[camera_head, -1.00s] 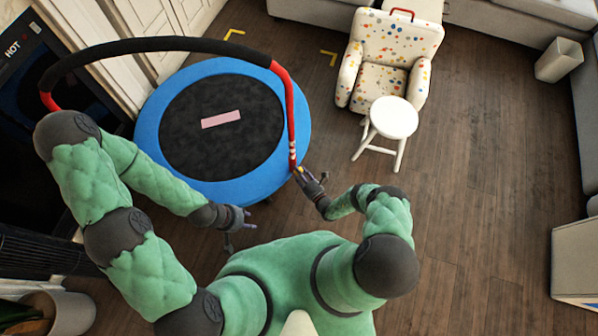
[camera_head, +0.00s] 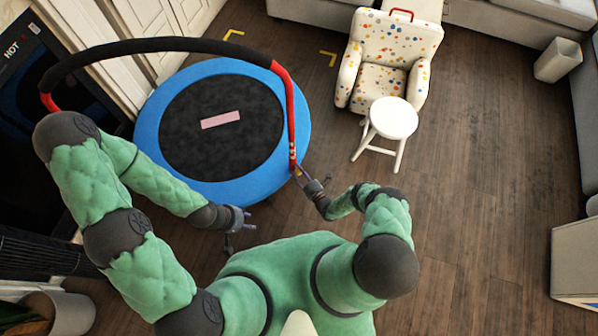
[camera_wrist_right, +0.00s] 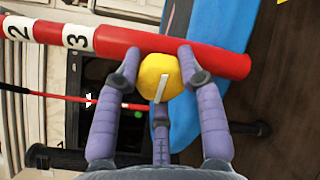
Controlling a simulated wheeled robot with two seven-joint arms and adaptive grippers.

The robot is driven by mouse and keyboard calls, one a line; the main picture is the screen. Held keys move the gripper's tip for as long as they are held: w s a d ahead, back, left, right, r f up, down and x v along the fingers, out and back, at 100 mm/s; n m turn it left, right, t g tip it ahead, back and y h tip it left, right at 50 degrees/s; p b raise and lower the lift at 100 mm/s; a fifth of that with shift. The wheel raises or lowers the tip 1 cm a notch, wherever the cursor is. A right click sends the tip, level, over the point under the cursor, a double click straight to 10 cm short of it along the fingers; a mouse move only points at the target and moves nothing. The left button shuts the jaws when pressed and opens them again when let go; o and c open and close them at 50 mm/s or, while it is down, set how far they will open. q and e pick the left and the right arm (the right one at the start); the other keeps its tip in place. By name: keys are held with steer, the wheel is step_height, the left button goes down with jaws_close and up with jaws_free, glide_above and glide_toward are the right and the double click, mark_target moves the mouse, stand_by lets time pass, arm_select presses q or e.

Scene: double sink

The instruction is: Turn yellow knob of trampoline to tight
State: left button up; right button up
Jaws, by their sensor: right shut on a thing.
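The trampoline (camera_head: 160,117) has a blue rim, a black mat and a red and black handlebar (camera_head: 291,115). In the right wrist view, the yellow knob (camera_wrist_right: 160,76) sits on the red tube (camera_wrist_right: 130,46), beside white bands marked 2 and 3. A white bar marks the knob's face and stands nearly upright, slightly tilted. My right gripper (camera_wrist_right: 159,78) is shut on the knob, its fingers at either side and below. In the head view, my right gripper (camera_head: 303,175) is at the lower end of the red post. My left gripper (camera_head: 247,220) is empty, with fingers apart, beside the trampoline's near edge.
A white stool (camera_head: 393,118) stands in front of a dotted armchair (camera_head: 396,60) at the upper right. A pink strip (camera_head: 220,120) lies on the mat. A grey bin (camera_head: 558,60) stands at the far right.

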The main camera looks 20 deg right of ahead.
steer(key=shift+w+d+r, duration=0.15)
steer(key=o, duration=1.2)
steer(key=shift+c, duration=0.2)
arm_select(q)
steer(key=shift+s, duration=0.1)
arm_select(e)
steer(key=shift+s, duration=0.2)
arm_select(q)
steer(key=shift+s+r, duration=0.1)
steer(key=shift+s, duration=0.05)
arm_select(e)
steer(key=v, duration=1.2)
arm_select(q)
steer(key=shift+w, duration=0.2)
arm_select(e)
steer(key=shift+w, duration=0.1)
